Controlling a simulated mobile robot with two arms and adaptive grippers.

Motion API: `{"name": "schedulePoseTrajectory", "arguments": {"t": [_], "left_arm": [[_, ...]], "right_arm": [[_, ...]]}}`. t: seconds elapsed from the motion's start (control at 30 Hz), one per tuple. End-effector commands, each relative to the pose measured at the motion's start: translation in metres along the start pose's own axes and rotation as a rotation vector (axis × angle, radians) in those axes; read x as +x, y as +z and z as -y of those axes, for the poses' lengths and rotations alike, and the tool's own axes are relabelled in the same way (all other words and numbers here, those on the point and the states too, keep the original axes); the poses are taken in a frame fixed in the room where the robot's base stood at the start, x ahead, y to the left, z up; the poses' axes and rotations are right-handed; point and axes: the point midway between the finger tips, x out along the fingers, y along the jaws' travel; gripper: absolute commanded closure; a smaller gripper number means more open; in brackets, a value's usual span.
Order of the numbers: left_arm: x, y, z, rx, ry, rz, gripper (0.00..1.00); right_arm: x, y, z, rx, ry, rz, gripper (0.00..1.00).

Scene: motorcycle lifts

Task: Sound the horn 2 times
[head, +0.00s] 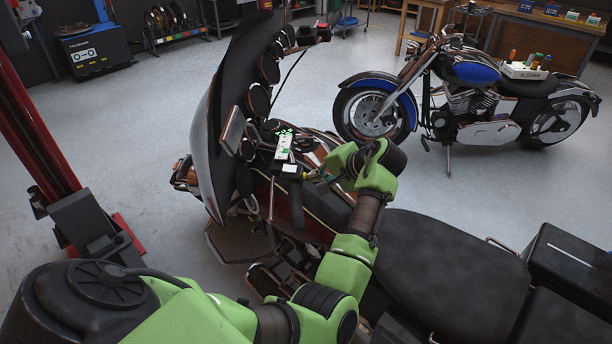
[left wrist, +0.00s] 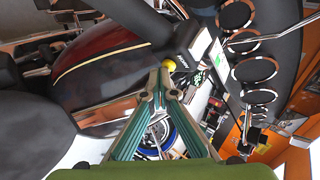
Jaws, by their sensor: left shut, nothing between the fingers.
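The large motorcycle with the black seat (head: 450,262) and dark red tank (left wrist: 100,65) stands in front of me. On its handlebar area is a small dark box with a white label (head: 291,169); this box (left wrist: 188,42) also shows in the left wrist view. A round yellow button (left wrist: 168,64) sits at the box's near end. My left gripper (head: 322,178) is shut and empty beside the box. In the left wrist view its fingertips (left wrist: 160,78) point at the yellow button, very close to it; I cannot tell whether they touch. My right gripper is not in view.
The fairing (head: 210,130) with round gauges rises left of the handlebar. A white panel with green lights (head: 284,147) is just beyond the box. A blue motorcycle (head: 475,85) stands behind. A red lift post (head: 40,150) is at left. The grey floor between is clear.

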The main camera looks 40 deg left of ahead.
Motion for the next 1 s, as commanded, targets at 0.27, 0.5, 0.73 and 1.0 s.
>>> {"name": "schedulePoseTrajectory", "arguments": {"t": [0.27, 0.5, 0.73, 1.0], "left_arm": [[-0.009, -0.006, -0.005, 0.000, 0.000, -0.002, 1.00], [-0.009, -0.006, -0.006, 0.000, 0.000, -0.002, 1.00], [-0.022, -0.016, -0.015, 0.002, 0.002, -0.002, 1.00], [-0.040, -0.029, -0.028, 0.001, 0.000, -0.003, 1.00]], "right_arm": [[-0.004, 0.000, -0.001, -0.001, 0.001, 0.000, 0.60], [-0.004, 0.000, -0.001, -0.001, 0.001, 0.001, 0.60], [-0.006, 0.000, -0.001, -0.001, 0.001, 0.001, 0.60], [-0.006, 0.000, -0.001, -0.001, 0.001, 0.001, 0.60]]}}
